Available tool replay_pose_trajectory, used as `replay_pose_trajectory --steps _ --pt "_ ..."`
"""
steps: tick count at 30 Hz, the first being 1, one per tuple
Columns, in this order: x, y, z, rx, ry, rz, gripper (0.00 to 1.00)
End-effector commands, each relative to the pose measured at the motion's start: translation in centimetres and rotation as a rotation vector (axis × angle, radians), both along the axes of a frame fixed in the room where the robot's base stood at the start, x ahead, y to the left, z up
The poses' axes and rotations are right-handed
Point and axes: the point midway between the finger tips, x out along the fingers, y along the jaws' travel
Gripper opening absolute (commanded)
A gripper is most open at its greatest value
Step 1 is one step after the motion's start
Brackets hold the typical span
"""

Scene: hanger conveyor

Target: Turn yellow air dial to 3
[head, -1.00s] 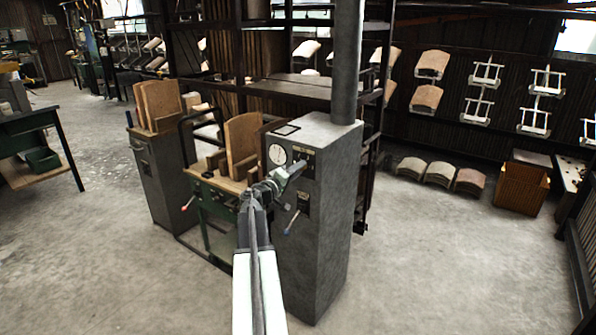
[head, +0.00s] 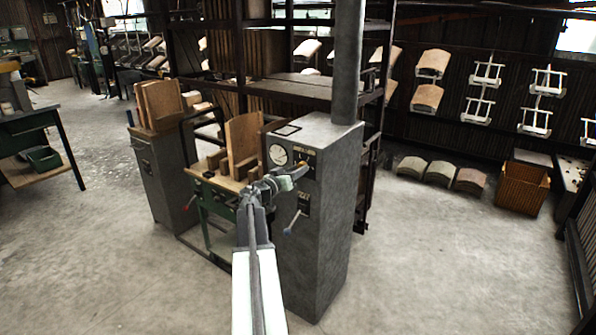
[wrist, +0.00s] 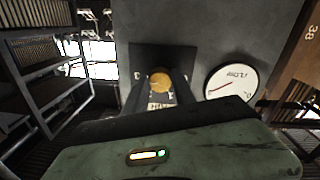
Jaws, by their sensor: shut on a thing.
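The yellow air dial (wrist: 160,79) is a small round knob on a dark plate in the wrist view. My gripper (wrist: 158,93) is shut on it, with one finger on each side. Marks show around the knob, but its setting is not readable. In the head view, my gripper (head: 299,171) is at the upper front of the grey control cabinet (head: 319,235) and hides the dial. The white round gauge (wrist: 232,80) beside the dial has a red needle; it also shows in the head view (head: 278,155).
A lever with a blue knob (head: 288,231) sticks out below my gripper. The press table (head: 222,182) with wooden forms stands left of the cabinet. The floor in front is clear.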

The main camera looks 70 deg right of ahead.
Motion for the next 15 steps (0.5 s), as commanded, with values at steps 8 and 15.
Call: replay_pose_trajectory --steps 8,15 --pt "0.02 0.08 -0.09 -0.02 -0.086 -0.002 0.0" --pt "0.01 0.07 -0.11 -0.025 -0.104 -0.002 0.0"
